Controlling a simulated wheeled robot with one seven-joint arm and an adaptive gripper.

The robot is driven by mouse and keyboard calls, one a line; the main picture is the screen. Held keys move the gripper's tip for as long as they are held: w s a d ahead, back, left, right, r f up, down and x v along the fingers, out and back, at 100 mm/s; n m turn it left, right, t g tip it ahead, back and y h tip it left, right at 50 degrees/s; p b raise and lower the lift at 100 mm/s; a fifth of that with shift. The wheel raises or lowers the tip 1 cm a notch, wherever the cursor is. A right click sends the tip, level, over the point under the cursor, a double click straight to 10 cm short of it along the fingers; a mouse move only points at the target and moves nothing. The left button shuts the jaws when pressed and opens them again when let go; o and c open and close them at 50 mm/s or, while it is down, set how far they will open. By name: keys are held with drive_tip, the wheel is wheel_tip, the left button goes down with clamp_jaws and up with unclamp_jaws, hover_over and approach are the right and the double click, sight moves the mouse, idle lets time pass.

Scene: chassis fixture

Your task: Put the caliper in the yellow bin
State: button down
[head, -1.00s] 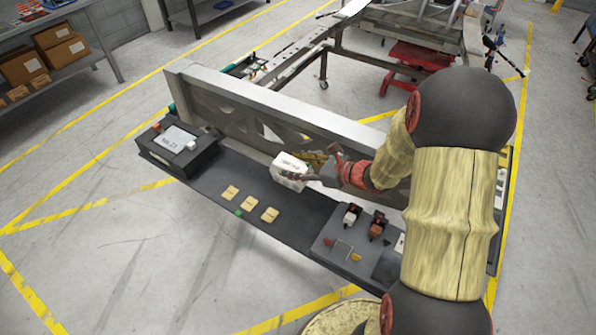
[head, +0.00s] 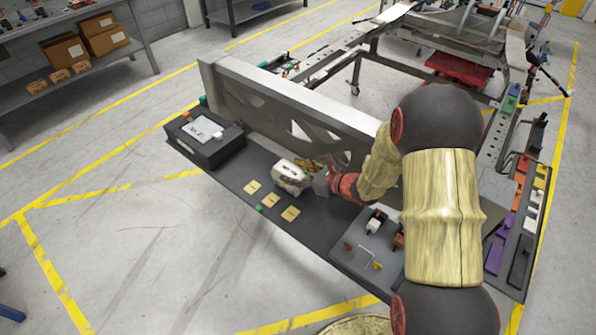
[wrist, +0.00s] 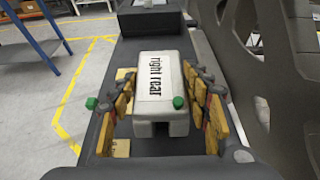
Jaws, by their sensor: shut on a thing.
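The caliper is a pale, blocky part marked "right rear" (wrist: 150,88), with a slot at its near end. It also shows in the head view (head: 289,176). My gripper (wrist: 163,100) has its padded fingers on both sides of the caliper and is shut on it. In the head view my gripper (head: 308,178) holds it over or at the dark bench, close to the small tan pads; I cannot tell if it touches the surface. A yellow piece (head: 540,178) shows among coloured pieces at the right; whether it is the yellow bin is unclear.
A long metal beam (head: 290,105) stands along the back of the dark bench (head: 222,172). A box with a screen (head: 203,140) is at the bench's left end. Tan pads (head: 267,197) lie in front of the caliper. A tool plate (head: 355,262) is at the front right.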

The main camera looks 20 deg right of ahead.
drive_tip(key=shift+f, duration=1)
drive_tip(key=shift+f+b, duration=0.2)
drive_tip(key=shift+b, duration=0.25)
drive_tip(key=c, duration=0.9)
unclamp_jaws()
drive_tip(key=shift+s+f, duration=0.1)
